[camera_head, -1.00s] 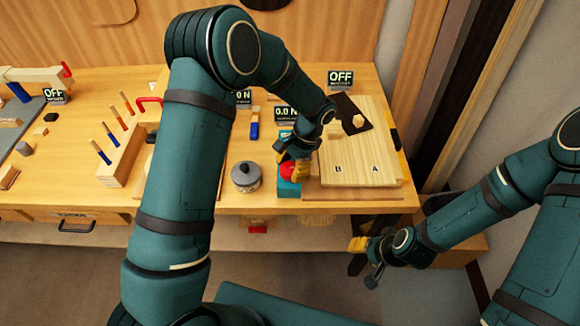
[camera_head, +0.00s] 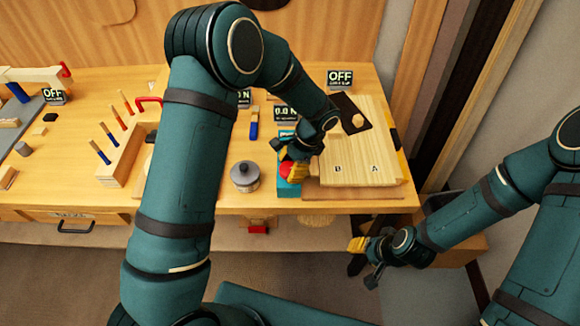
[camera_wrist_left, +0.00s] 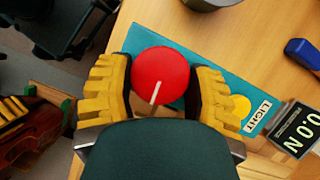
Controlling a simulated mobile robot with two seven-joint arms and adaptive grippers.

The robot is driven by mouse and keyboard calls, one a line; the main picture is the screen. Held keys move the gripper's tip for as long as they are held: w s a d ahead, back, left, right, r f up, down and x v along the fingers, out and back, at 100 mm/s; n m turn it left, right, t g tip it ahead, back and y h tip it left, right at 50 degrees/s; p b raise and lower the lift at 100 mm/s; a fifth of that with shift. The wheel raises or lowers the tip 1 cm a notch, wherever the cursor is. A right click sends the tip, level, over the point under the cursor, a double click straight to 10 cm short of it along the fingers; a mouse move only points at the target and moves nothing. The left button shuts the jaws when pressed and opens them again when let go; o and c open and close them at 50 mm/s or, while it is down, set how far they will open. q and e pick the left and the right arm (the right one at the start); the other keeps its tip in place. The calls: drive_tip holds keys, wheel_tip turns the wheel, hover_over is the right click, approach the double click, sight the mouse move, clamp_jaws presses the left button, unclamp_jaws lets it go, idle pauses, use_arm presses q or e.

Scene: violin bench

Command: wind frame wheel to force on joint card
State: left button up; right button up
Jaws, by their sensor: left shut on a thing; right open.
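A round red wheel (camera_wrist_left: 160,74) with a pale line on its face sits at the teal panel (camera_wrist_left: 205,58) near the bench's front edge. In the head view the wheel (camera_head: 285,170) is partly hidden by my gripper. My left gripper (camera_wrist_left: 158,88) is shut on the wheel, one yellow finger on each side. In the head view this gripper (camera_head: 292,172) comes down from above. A card on the panel reads LIGHT (camera_wrist_left: 256,118). The display beside it (camera_wrist_left: 294,132) reads 0.0 N. My right gripper (camera_head: 364,258) is open and empty, off the bench at the right.
A pale wooden plate marked B and A (camera_head: 358,165) lies right of the wheel, with a dark template (camera_head: 351,114) at its back edge. A lidded grey pot (camera_head: 245,176) stands to the left.

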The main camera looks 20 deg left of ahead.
use_arm(q)
drive_tip(key=o, duration=1.2)
drive_tip(key=v, duration=1.2)
drive_tip(key=shift+s, duration=0.1)
